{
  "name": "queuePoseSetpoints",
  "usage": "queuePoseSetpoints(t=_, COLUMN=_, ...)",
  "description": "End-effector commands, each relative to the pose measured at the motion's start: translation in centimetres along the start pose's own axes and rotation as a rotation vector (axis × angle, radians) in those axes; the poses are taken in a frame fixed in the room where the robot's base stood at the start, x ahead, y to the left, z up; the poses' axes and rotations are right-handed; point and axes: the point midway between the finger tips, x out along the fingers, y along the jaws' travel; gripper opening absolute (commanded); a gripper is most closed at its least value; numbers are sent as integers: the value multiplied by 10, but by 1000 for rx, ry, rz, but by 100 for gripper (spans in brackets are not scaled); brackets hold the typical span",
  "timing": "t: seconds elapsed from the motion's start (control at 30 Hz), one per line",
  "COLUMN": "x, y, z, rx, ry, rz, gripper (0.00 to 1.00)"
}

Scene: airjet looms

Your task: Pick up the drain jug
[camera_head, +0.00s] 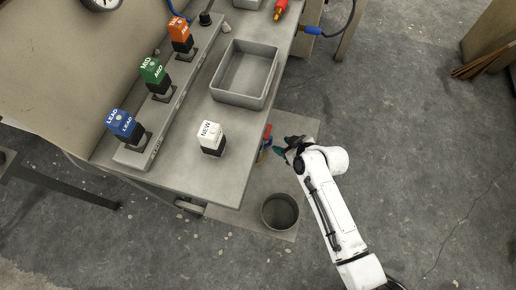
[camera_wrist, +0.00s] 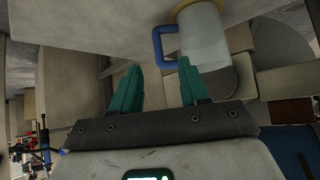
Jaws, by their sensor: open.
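The drain jug (camera_wrist: 205,42) is in the wrist view, upper right of centre. It has a pale, cloudy body, a tan rim at the top of the picture and a blue loop handle (camera_wrist: 157,46) on its left side. My gripper (camera_wrist: 160,66) has two teal fingers spread apart with nothing between them. The handle lies just past the fingertips, apart from the left one; I cannot tell if it touches the right one. In the head view my gripper (camera_head: 283,147) is beside the bench's right edge, near a small blue, red and yellow item (camera_head: 265,143), partly hidden, which I cannot identify surely.
The bench (camera_head: 185,182) carries a grey tray (camera_head: 224,95), a white NEW block (camera_head: 208,134) and a rail with blue, green and orange blocks. A round grey bucket (camera_head: 270,224) stands on a floor mat (camera_head: 250,220) below. The floor right of my arm is clear.

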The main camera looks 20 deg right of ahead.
Motion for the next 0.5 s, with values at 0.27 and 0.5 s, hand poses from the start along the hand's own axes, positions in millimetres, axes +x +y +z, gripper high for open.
queuePoseSetpoints(t=0.27, x=28, y=0, z=0, rx=1, ry=-1, rz=0, gripper=44)
queuePoseSetpoints(t=0.5, x=56, y=4, z=3, rx=1, ry=-2, rz=0, gripper=44)
